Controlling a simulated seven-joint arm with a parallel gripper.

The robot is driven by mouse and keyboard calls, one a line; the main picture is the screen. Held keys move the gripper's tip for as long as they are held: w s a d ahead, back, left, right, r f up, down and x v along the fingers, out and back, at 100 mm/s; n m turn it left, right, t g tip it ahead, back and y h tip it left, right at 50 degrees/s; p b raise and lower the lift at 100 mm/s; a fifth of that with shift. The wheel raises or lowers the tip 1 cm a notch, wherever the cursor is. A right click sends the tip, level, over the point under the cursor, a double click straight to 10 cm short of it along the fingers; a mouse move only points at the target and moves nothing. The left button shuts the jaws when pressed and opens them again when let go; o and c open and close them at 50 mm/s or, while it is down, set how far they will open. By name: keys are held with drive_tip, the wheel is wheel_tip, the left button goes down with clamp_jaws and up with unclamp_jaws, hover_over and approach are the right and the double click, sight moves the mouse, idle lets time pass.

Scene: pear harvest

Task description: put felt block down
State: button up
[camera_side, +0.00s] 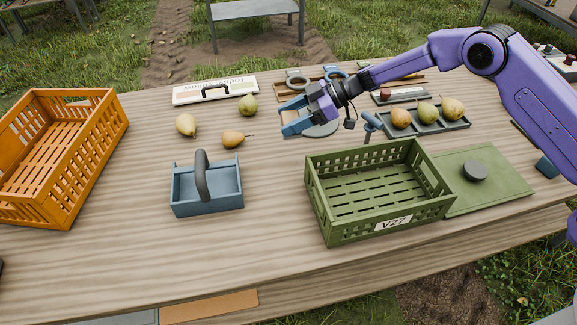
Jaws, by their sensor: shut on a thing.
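My gripper (291,117), with blue fingers, is at the back middle of the table, left of the purple wrist. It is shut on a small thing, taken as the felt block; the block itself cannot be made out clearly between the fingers. A round grey plate (322,130) lies below and partly behind the gripper. Whether the held thing touches the table cannot be told.
A green crate (331,224) stands front right, beside a green lid (510,181). A blue caddy (207,207) and orange crate (108,143) stand left. Loose pears (186,124) lie near a white sign (190,96). A dark tray (425,130) holds pears.

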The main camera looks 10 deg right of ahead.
drive_tip(key=shift+a+f+n+g, duration=0.2)
drive_tip(key=shift+f+n+g, duration=0.05)
drive_tip(key=shift+f, duration=0.35)
drive_tip(key=shift+a+f+n+g, duration=0.15)
drive_tip(key=shift+f+n+g, duration=0.1)
drive_tip(key=shift+f, duration=4.3)
drive_tip(key=shift+f, duration=0.6)
drive_tip(key=o, duration=1.1)
drive_tip(key=shift+c, duration=0.2)
drive_tip(key=shift+r, duration=0.1)
drive_tip(key=shift+r, duration=0.6)
drive_tip(key=v, duration=0.7)
drive_tip(key=shift+d, duration=0.3)
